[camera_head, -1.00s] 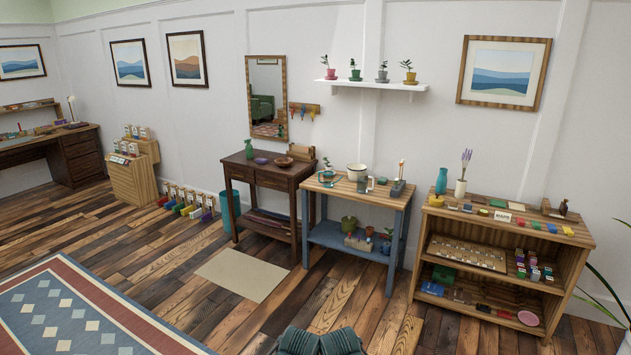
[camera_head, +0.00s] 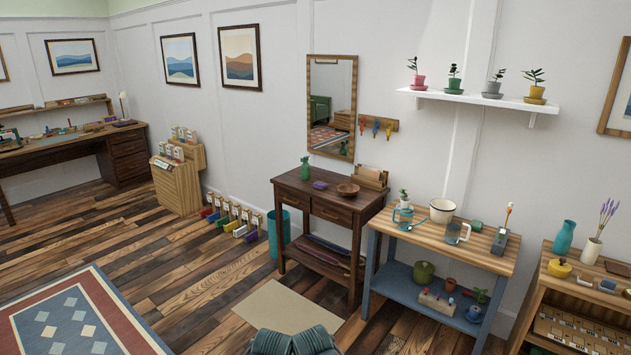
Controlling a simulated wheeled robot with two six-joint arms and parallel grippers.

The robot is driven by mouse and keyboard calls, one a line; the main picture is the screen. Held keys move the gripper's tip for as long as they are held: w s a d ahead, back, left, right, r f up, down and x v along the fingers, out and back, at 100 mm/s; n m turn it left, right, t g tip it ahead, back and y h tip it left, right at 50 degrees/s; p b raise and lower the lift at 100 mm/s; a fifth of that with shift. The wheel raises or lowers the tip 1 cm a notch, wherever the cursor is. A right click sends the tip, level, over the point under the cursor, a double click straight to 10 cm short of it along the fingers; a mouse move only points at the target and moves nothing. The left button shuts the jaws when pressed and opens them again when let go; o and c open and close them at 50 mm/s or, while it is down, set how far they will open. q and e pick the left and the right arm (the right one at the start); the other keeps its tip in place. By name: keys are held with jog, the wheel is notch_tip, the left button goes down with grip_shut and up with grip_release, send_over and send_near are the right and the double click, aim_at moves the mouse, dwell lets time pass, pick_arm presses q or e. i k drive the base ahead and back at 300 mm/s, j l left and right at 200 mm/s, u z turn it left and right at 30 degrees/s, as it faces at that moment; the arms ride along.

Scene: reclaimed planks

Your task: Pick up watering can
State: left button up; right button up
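A small teal vessel with a thin looped handle (camera_head: 403,216), which looks like the watering can, stands on the left part of the wooden top of a blue-legged table. A small plant shows just behind it. It is too small to make out its spout clearly. Neither of my grippers shows in this view, and nothing is seen touching the vessel.
The blue-legged table (camera_head: 428,239) also bears a white pot (camera_head: 442,210), a grey mug-like vessel (camera_head: 452,234) and a grey holder (camera_head: 500,242). A dark wooden table (camera_head: 325,207) stands left of it. A beige mat (camera_head: 275,308) lies on the floor in front.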

aim_at(406, 216)
jog(key=i+j+z, duration=0.1)
jog(key=i+z, duration=0.2)
jog(key=i, duration=0.2)
jog(key=i+j+z, duration=0.2)
jog(key=i+z, duration=0.15)
jog(key=i, duration=0.15)
jog(key=i+j+z, duration=0.2)
jog(key=z, duration=0.25)
jog(key=i+j+z, duration=0.55)
jog(key=j+z, duration=0.2)
jog(key=z, duration=0.2)
jog(key=i+j+z, duration=0.2)
jog(key=j, duration=0.25)
jog(key=j+z, duration=0.25)
jog(key=j, duration=0.25)
